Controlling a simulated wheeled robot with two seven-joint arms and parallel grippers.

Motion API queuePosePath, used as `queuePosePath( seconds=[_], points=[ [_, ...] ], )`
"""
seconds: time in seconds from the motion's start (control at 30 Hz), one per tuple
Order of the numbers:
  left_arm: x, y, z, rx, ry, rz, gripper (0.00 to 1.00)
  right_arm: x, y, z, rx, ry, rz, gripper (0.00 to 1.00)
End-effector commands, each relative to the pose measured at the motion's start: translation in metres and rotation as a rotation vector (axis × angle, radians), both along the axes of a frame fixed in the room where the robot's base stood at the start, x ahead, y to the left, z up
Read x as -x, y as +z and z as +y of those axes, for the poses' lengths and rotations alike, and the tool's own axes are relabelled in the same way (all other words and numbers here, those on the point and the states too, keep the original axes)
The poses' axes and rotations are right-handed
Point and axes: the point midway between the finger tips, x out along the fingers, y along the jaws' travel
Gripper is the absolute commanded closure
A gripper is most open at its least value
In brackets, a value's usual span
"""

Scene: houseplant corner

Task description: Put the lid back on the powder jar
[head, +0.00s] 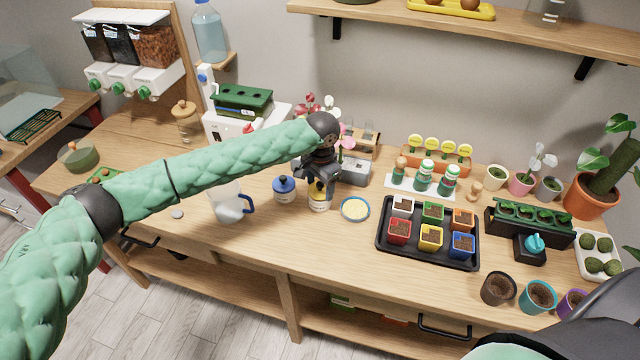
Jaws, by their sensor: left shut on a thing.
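A white jar (319,203) with a dark label stands on the bench at the middle. A yellow lid (317,187) shows at its top, under my left gripper (320,182). My left gripper points down and is shut on the yellow lid. The fingers partly hide the lid, so I cannot tell whether it is seated or just above the jar. A similar jar (284,196) with a blue lid (284,184) stands just left, upright and closed. My right gripper is out of view.
A shallow blue-rimmed dish (355,209) of pale yellow powder is close right of the jar. A clear jug (228,206) with a blue handle stands left. A black tray (428,258) of coloured pots lies right. The bench front before the jars is clear.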

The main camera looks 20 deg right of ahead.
Motion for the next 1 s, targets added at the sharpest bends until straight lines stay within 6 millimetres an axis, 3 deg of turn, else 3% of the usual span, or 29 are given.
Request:
queuePosePath(
  seconds=[1.0],
  points=[
    [0.0, -0.0002, 0.0, 0.0, 0.0, 0.0, 0.59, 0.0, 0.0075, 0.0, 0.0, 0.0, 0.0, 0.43]
  ],
)
